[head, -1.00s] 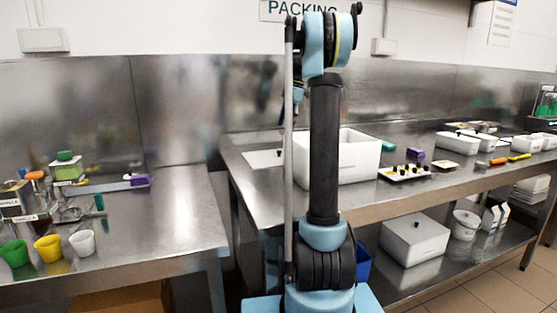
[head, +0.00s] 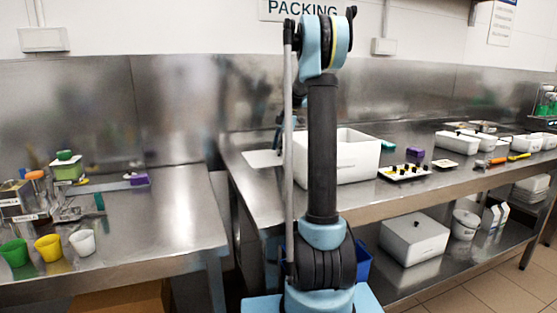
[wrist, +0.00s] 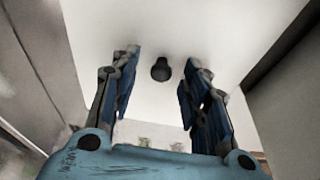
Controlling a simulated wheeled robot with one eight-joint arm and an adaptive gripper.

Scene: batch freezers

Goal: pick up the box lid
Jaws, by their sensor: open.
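The box lid (head: 261,159) is a flat white panel lying on the steel counter, just left of the large white open box (head: 358,158). In the wrist view the lid (wrist: 225,28) fills the upper middle, with a dark round knob (wrist: 161,70) on it. My gripper (wrist: 161,60) is open, with one finger on each side of the knob and a gap to it on both sides. No contact with the knob shows. In the head view my gripper (head: 279,132) is small and partly hidden behind my arm, above the lid.
The white box stands close to the right of the lid. Farther right are a tray with dark-topped pieces (head: 404,172), a purple block (head: 414,154) and white containers (head: 457,143). Cups (head: 48,248) stand on the left bench. A gap separates the two counters.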

